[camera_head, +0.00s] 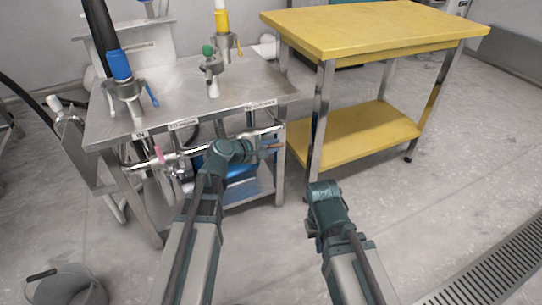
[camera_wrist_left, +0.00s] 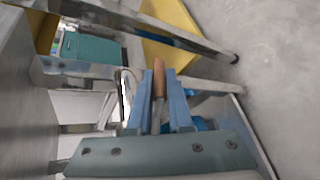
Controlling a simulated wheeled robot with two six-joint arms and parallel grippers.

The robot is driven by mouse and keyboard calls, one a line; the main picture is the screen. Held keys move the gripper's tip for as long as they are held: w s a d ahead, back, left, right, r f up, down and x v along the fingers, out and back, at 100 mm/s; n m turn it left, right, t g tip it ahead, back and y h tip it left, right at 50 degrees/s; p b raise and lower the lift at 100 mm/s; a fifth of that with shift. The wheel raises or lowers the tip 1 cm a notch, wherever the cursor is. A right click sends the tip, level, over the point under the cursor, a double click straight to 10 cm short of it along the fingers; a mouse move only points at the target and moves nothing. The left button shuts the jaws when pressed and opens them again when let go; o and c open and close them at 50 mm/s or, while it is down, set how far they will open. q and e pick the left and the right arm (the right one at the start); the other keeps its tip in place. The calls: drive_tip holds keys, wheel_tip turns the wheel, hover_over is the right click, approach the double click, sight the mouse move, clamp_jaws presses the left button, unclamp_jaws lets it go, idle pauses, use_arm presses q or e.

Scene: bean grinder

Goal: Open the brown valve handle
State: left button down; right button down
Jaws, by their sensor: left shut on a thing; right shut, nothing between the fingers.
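The brown valve handle (camera_wrist_left: 159,68) shows in the left wrist view as a slim brown grip on a metal stem between my blue fingers. In the head view its brown end (camera_head: 274,146) juts out at the right of the pipework under the steel table's front edge. My left gripper (camera_head: 262,146) is shut on the handle. In the left wrist view, the fingers (camera_wrist_left: 160,100) flank the stem and the brown tip sticks out beyond them. My right gripper (camera_head: 322,190) hangs apart, low in front of the yellow table, shut and empty; its fingertips are hard to see.
The steel table (camera_head: 180,98) carries fittings with blue, yellow and green parts. Metal pipes (camera_head: 165,158) with valves run below its front edge, close to my left arm. A yellow table (camera_head: 375,28) stands at the right. A bucket (camera_head: 68,286) is at lower left. The right floor is clear.

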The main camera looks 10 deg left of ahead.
use_arm(q)
drive_tip(key=shift+d+r+t+h+b, duration=0.1)
drive_tip(key=shift+r+t+h+b, duration=0.2)
drive_tip(key=shift+t+h+b, duration=0.35)
drive_tip(key=shift+r+n+h+b, duration=0.3)
drive_tip(key=shift+r+b, duration=0.1)
drive_tip(key=shift+b, duration=0.15)
drive_tip(key=shift+r+t, duration=0.1)
drive_tip(key=shift+t, duration=0.15)
drive_tip(key=c, duration=0.8)
unclamp_jaws()
drive_tip(key=shift+c, duration=0.2)
